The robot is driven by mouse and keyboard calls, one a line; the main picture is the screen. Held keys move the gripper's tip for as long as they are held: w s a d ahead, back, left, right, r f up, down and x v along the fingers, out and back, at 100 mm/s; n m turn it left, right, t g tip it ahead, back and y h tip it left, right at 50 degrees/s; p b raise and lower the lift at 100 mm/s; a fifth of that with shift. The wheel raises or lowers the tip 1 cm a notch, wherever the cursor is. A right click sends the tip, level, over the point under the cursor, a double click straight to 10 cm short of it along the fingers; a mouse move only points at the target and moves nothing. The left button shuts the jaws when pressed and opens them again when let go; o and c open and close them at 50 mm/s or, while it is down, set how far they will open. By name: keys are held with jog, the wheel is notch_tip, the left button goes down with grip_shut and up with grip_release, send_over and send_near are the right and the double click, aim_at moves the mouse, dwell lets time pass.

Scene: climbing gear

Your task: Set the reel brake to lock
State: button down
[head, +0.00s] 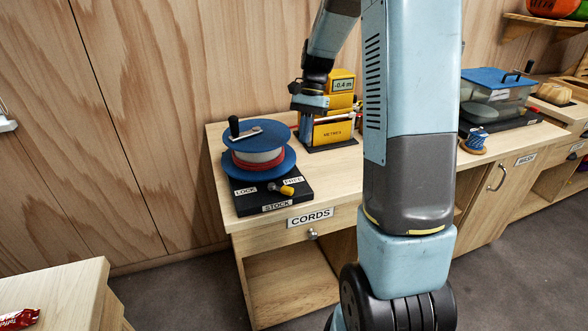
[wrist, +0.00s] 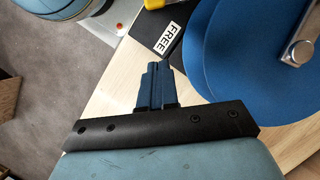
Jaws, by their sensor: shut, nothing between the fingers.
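The reel (head: 262,158) has blue flanges, a red and white wound cord and a black crank handle on top. It sits on a black base (head: 243,206) marked STOCK. On the base is the brake lever with a yellow grip (head: 288,190), turned toward the FREE label (head: 292,181) and away from the LOCK label (head: 245,191). My gripper (head: 310,104) is behind and right of the reel, above the bench. In the wrist view its blue fingers (wrist: 157,72) are together and empty, beside the reel's blue flange (wrist: 225,75) and near the FREE label (wrist: 170,38). A yellow piece shows at the top edge.
A yellow metre counter (head: 333,122) reading -0.4 m stands behind my gripper, close to it. The wooden bench (head: 340,163) has a CORDS drawer below. A lidded clear box (head: 495,88) stands farther right, with a small blue spool (head: 473,143) in front. My arm hides part of the bench.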

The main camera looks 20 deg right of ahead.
aim_at(281, 189)
jog(key=x, duration=0.9)
jog(key=shift+s+a+f, duration=0.1)
jog(key=shift+s+f, duration=0.05)
jog(key=shift+f, duration=0.25)
jog(key=shift+s+a, duration=0.8)
jog(key=shift+a, duration=0.05)
jog(key=shift+s+a, duration=0.6)
